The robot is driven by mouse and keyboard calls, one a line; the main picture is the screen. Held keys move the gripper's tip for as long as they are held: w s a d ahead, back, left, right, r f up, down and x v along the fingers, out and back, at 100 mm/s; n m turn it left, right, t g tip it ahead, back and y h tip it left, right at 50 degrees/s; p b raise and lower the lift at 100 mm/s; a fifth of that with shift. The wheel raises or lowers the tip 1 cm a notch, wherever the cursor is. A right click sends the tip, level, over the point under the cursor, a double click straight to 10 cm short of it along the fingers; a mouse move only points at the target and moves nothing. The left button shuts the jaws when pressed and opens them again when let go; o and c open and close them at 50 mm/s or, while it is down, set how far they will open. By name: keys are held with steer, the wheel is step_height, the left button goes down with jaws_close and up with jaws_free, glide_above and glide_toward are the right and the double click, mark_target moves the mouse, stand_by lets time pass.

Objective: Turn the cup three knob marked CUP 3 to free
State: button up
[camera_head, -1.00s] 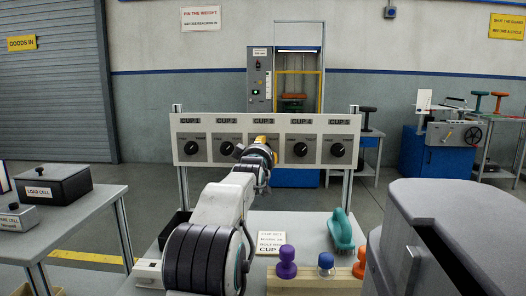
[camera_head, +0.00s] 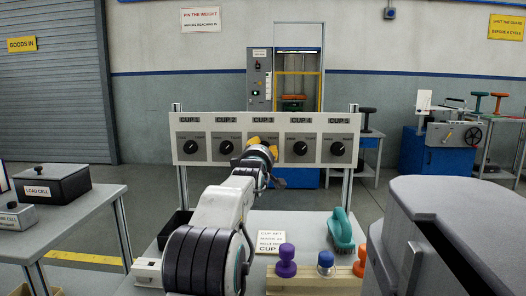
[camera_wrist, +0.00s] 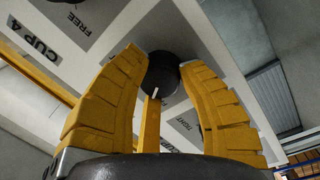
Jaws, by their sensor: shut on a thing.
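My gripper (camera_head: 265,158) is at the CUP 3 station in the middle of the white panel (camera_head: 212,126). Its arm and fingers hide the CUP 3 knob in the head view. In the wrist view, the two yellow fingers of my gripper (camera_wrist: 163,68) are closed on the sides of a round black knob (camera_wrist: 165,76). A pale pointer mark shows at the knob's lower edge. A TIGHT label (camera_wrist: 185,124) shows below the knob, partly behind a finger. Which mark the pointer is aligned with, I cannot tell.
The CUP 2 knob (camera_head: 226,147) and CUP 4 knob (camera_head: 300,148) flank my gripper closely. A purple stamp-shaped piece (camera_head: 286,260), a blue-topped one (camera_head: 326,263) and a teal handle (camera_head: 341,229) stand on the table below.

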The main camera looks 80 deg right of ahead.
steer(key=shift+w+r, duration=0.25)
steer(key=shift+w, duration=0.05)
steer(key=o, duration=1)
steer(key=shift+w+f, duration=0.1)
steer(key=shift+c, duration=0.2)
steer(key=shift+o, duration=1.2)
steer(key=shift+f, duration=0.1)
steer(key=shift+s+a, duration=0.1)
steer(key=shift+s, duration=0.1)
steer(key=a, duration=1.1)
steer(key=shift+a+f, duration=0.35)
steer(key=shift+a, duration=0.05)
steer(key=shift+w, duration=0.1)
steer(key=shift+w, duration=0.1)
